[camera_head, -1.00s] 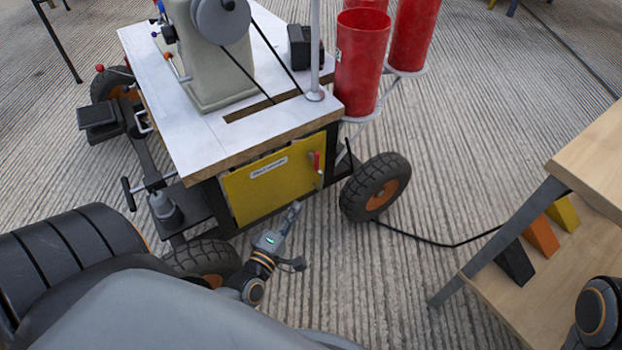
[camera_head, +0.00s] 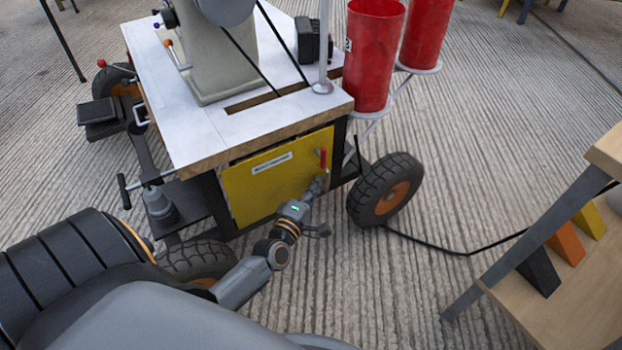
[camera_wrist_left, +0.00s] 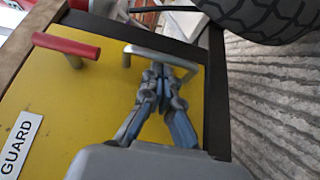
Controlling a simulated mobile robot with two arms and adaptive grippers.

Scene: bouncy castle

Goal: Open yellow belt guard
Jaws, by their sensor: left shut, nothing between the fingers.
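The yellow belt guard (camera_head: 265,190) is a flat panel with a white label on the side of the wheeled cart, and it is closed. It also fills much of the left wrist view (camera_wrist_left: 75,105). A red handle (camera_head: 322,158) sits at its upper right; it also shows in the wrist view (camera_wrist_left: 65,45). A silver bar handle (camera_wrist_left: 165,57) is beside it on the panel. My left gripper (camera_head: 318,187) is shut and empty, below the red handle. In the wrist view its fingertips (camera_wrist_left: 160,75) are close to the silver bar; contact cannot be told. My right gripper is out of view.
A cart wheel (camera_head: 385,190) stands just right of the panel, and a black cable (camera_head: 455,250) runs over the ribbed floor. The white cart top (camera_head: 190,130) overhangs the panel. A wooden table (camera_head: 570,290) with coloured blocks is at right.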

